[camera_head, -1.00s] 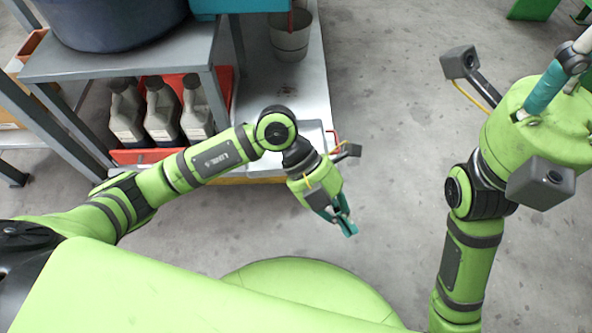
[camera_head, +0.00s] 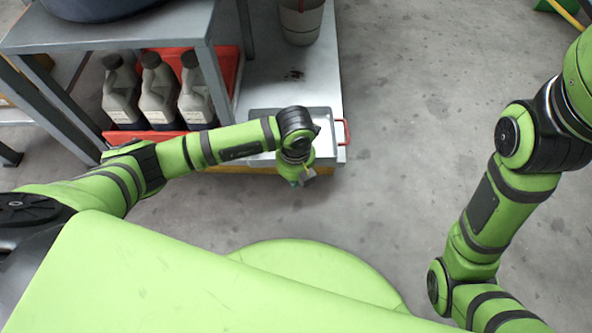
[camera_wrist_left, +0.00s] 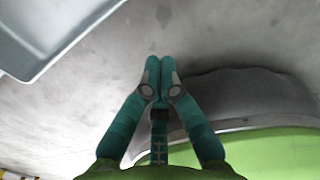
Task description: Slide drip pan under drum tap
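A shallow grey drip pan (camera_head: 265,127) with a red handle (camera_head: 346,132) lies at the front right of the metal platform, partly hidden by my left arm. What looks like its pale rim shows at the upper left of the left wrist view (camera_wrist_left: 65,52). My left gripper is shut and empty, its teal fingertips together in the left wrist view (camera_wrist_left: 160,66). In the head view its wrist is just in front of the pan, pointing down, and the fingers are mostly hidden. A dark blue drum (camera_head: 95,8) is cut off at the top left. I see no tap. My right gripper is out of view.
A grey stand (camera_head: 130,34) bears the drum. Several grey jugs (camera_head: 158,92) stand in a red tray (camera_head: 228,70) below it. A grey bucket (camera_head: 301,22) stands behind the pan on the platform (camera_head: 318,75). Open floor (camera_head: 415,130) lies to the right.

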